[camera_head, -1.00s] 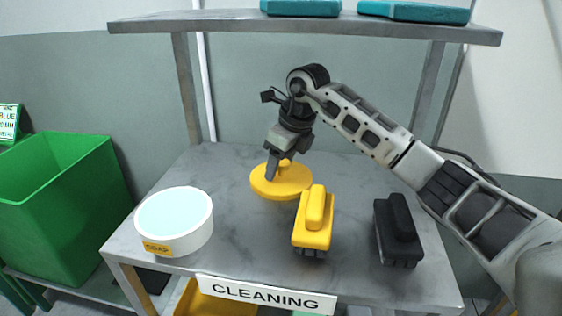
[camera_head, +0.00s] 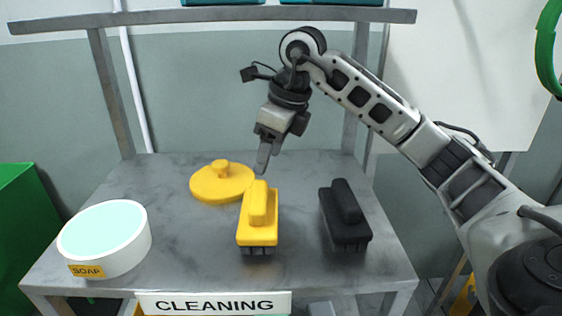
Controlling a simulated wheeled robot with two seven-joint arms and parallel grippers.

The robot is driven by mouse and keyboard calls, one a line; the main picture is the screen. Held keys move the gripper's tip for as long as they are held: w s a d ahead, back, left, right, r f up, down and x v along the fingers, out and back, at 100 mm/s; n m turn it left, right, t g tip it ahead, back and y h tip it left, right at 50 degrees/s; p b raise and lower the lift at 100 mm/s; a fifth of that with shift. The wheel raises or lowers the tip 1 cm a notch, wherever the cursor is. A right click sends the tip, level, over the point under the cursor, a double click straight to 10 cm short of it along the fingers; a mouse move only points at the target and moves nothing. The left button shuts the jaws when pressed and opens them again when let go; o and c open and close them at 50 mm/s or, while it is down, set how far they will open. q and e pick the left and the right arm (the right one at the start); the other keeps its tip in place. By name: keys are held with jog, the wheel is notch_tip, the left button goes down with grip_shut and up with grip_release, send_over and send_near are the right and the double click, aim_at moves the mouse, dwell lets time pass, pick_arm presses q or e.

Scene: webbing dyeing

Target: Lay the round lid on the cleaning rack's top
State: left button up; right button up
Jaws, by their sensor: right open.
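The round yellow lid (camera_head: 208,187) with a small knob lies flat on the grey top of the cleaning rack (camera_head: 180,240), toward the back left. My right gripper (camera_head: 264,160) is open and empty, above and to the right of the lid, apart from it. Its fingers point down, just behind the yellow brush. My left gripper is not in view.
A yellow brush (camera_head: 258,215) stands in front of the lid, and a black brush (camera_head: 345,215) to its right. A white soap tub (camera_head: 108,243) sits at the front left. An upper shelf (camera_head: 215,15) spans above. A green bin (camera_head: 28,240) is at far left.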

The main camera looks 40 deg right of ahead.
jog(key=shift+s+d, duration=0.6)
jog(key=shift+s, duration=0.35)
